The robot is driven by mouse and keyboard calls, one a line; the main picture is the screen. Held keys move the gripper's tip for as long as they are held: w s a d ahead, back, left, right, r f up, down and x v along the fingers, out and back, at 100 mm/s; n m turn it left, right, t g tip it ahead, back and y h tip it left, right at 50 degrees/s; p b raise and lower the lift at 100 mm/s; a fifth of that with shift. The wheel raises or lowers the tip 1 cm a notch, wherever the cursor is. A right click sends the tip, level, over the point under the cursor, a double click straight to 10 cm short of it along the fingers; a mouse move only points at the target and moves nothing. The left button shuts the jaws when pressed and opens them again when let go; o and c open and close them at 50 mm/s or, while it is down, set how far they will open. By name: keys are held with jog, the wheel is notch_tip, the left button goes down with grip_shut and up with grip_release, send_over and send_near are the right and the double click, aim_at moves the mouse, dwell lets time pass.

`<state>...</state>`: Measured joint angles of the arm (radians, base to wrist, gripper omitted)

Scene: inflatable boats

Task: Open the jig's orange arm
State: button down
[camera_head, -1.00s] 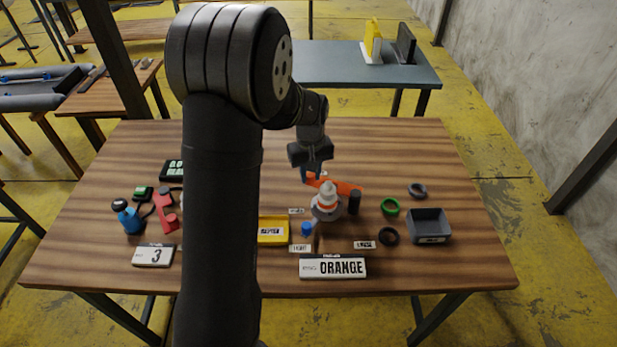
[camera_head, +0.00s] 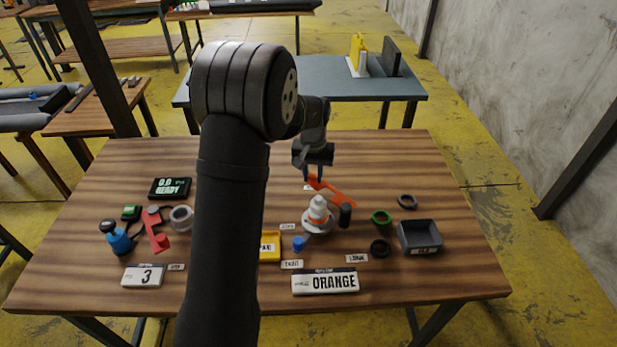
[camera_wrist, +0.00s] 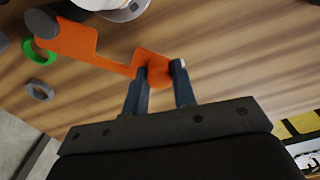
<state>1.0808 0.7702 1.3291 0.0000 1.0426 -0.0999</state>
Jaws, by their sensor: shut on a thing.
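The jig's orange arm (camera_head: 332,188) extends from beside the dark upright post (camera_head: 345,214) back toward my gripper. It also shows in the wrist view (camera_wrist: 92,46), with its round end between my fingers. My gripper (camera_head: 315,174) is shut on that end, as the wrist view (camera_wrist: 162,78) shows. In the wrist view the jig's base (camera_wrist: 128,10) is cut off at the top edge.
Near the jig lie a green ring (camera_head: 381,217), dark rings (camera_head: 380,248), a blue knob (camera_head: 298,243) and a grey bin (camera_head: 420,236). An ORANGE sign (camera_head: 325,281) stands at the front. The table's back right is clear. My arm hides part of the table's left middle.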

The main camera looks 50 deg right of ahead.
jog(key=shift+s+d+m, duration=0.2)
jog(key=shift+d+m, duration=0.9)
jog(key=shift+d, duration=0.2)
jog(key=c, duration=1.2)
grip_release()
jog(key=shift+o, duration=0.2)
jog(key=shift+r, duration=0.1)
notch_tip(320, 180, up, 17)
jog(key=shift+r, duration=0.15)
notch_tip(320, 180, down, 18)
jog(key=shift+r, duration=0.2)
jog(key=shift+r, duration=0.1)
